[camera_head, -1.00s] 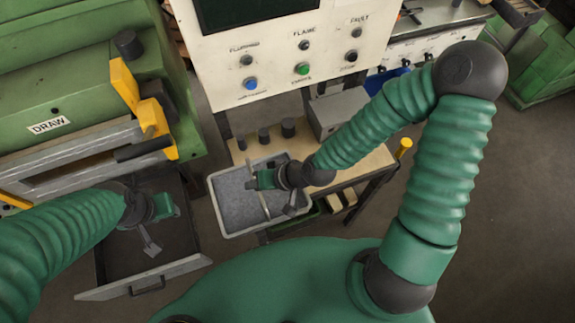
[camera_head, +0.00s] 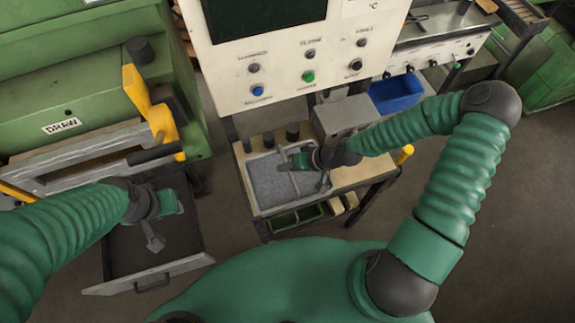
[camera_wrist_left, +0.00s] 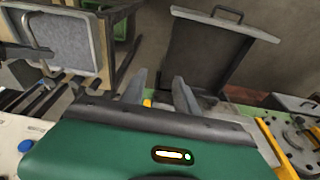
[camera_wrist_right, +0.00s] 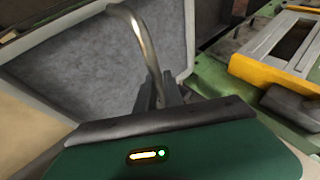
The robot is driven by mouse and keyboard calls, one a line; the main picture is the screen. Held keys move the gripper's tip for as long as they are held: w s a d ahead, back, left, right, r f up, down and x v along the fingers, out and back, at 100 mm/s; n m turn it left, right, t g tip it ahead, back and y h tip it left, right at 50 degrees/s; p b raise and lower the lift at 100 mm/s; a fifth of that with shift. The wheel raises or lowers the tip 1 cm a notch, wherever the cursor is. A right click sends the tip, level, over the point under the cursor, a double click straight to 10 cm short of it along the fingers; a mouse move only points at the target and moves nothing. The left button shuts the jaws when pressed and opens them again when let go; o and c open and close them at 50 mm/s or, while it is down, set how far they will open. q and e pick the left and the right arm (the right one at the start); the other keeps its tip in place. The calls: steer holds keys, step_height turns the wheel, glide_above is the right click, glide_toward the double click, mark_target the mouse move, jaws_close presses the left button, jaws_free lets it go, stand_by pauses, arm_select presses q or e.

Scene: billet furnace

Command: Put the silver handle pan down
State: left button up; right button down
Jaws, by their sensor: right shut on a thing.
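The silver handle pan (camera_head: 254,203) is a shallow grey pan with a pale rim, a speckled grey inside and a curved silver handle (camera_wrist_right: 140,35). In the head view it is over the front left of the wooden bench. I cannot tell whether it touches the bench top. It also shows in the left wrist view (camera_wrist_left: 98,45). My right gripper (camera_head: 322,182) is shut on the handle, and its fingers also show in the right wrist view (camera_wrist_right: 158,92). My left gripper (camera_head: 153,238) is open and empty, with its fingers apart in the left wrist view (camera_wrist_left: 160,88).
The wooden bench (camera_head: 350,178) holds dark cylinders (camera_head: 292,131) and a grey box (camera_head: 341,113) behind the pan. A control panel (camera_head: 285,70) rises behind. An open drawer (camera_head: 125,262) lies below my left gripper. A blue bin (camera_head: 396,95) is at the back right.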

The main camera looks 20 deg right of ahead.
steer(key=c, duration=1.5)
jaws_free()
